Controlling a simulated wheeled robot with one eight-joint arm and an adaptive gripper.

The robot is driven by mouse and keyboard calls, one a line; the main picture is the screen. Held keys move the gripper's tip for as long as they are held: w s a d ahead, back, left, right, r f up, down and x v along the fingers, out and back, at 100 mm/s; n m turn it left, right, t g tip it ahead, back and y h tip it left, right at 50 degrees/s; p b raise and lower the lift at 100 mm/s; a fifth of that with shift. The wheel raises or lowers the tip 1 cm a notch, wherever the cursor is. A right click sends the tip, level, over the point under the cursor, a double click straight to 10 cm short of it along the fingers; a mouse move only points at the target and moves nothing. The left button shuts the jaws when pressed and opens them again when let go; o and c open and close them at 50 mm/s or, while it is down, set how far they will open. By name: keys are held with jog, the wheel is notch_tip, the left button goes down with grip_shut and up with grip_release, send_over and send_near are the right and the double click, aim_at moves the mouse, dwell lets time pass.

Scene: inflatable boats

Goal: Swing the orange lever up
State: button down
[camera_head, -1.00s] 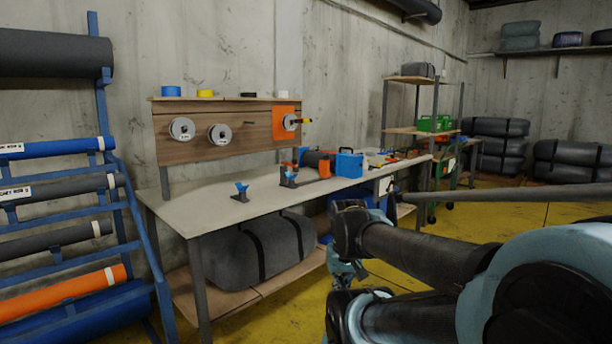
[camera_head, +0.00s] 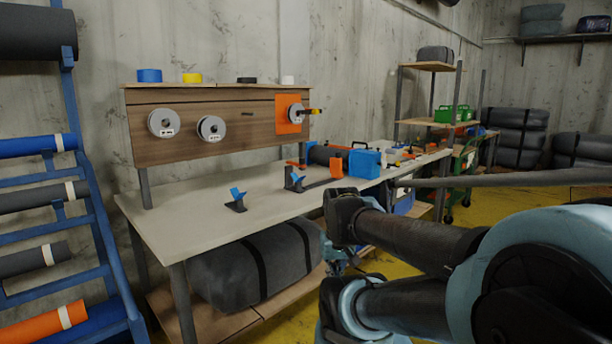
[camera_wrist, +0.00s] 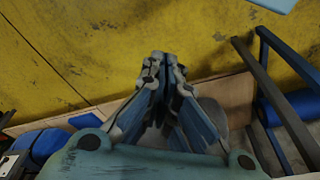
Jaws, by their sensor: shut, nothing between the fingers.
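On the wooden back panel above the workbench, an orange plate (camera_head: 287,123) carries a round grey dial (camera_head: 296,114). A short orange-and-yellow lever (camera_head: 311,111) sticks out from this dial to the right, about level. My gripper shows in the wrist view (camera_wrist: 164,62), with its fingertips together and nothing between them, over the yellow floor. In the head view the gripper is small and partly hidden by my arm, low beside the bench front, well below and apart from the lever. The lever is not in the wrist view.
The workbench (camera_head: 185,218) holds a small blue-topped stand (camera_head: 237,199), a blue box (camera_head: 363,164) and other tools below the panel. A grey bundle (camera_head: 255,264) lies on its lower shelf. A blue roll rack (camera_head: 95,190) stands at left.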

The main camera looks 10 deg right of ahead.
jog(key=shift+w, duration=0.15)
jog(key=w+a+r+m+t+y, duration=0.1)
jog(key=w+a+r+m+y, duration=0.1)
jog(key=w+r+m, duration=0.45)
jog(key=w+a+r+m+t+y, duration=0.1)
jog(key=w+m+y, duration=0.15)
jog(key=w, duration=0.65)
jog(key=w+a+r+m+t+y, duration=0.1)
jog(key=w+a+r+m, duration=0.15)
jog(key=w+m, duration=0.35)
jog(key=w+d+r+m+t+y, duration=0.1)
jog(key=w+d+m, duration=0.3)
jog(key=w, duration=0.4)
jog(key=w+d+r+m+t+y, duration=0.1)
jog(key=w+d+m+t, duration=0.2)
jog(key=w, duration=0.5)
jog(key=w+d+r+m+t+y, duration=0.1)
jog(key=w+d+r+m+t, duration=0.1)
jog(key=w+d+m, duration=0.3)
jog(key=w+m, duration=0.2)
jog(key=w, duration=0.1)
jog(key=shift+w, duration=0.3)
